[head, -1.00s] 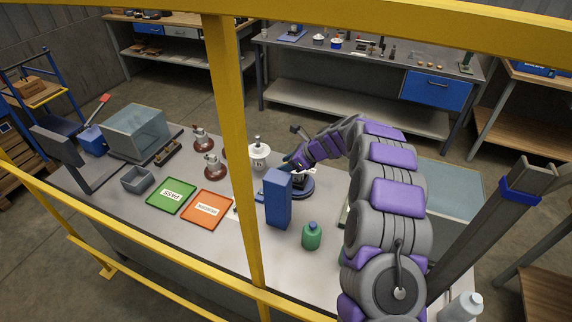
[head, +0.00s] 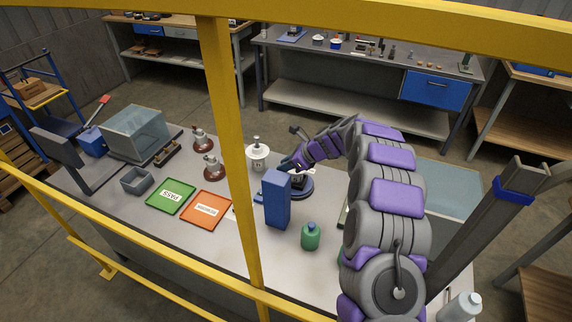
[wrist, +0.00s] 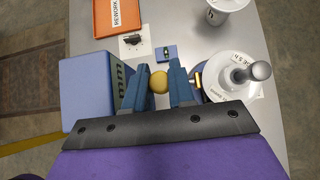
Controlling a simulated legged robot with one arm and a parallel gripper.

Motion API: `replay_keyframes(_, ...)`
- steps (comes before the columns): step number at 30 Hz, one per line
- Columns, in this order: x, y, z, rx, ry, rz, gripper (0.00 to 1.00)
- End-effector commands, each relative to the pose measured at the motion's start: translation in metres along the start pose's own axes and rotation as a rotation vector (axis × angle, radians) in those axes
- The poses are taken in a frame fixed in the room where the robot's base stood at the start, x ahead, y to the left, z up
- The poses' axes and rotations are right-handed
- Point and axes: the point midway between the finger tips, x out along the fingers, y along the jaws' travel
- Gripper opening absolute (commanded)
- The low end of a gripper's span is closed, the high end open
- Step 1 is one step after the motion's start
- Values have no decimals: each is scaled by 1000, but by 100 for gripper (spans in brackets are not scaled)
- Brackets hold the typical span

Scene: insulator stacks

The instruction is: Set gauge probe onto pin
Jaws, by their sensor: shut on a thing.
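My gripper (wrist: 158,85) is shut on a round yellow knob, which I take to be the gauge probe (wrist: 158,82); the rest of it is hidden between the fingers. Just right of the fingers in the wrist view is a white insulator (wrist: 224,88) with a grey rounded metal pin (wrist: 261,70) on top. A small brass piece (wrist: 197,79) shows between the right finger and this insulator; I cannot tell what it belongs to. In the head view my gripper (head: 290,166) is above a dark round base (head: 300,191), and the probe cannot be made out.
A tall blue block (head: 277,205) stands close by; it is left of my fingers in the wrist view (wrist: 88,92). Another white insulator (head: 257,160), brown insulators (head: 213,170), green PASS (head: 171,197) and orange REWORK (head: 206,208) trays, and a green bottle (head: 311,238) share the table.

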Motion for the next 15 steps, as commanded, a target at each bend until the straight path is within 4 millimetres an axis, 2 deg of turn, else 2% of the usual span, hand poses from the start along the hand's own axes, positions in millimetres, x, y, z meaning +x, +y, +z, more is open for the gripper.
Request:
replay_keyframes(5,0,-6,3,0,-2,1,0)
replay_keyframes(15,-1,-34,5,-1,0,1,0)
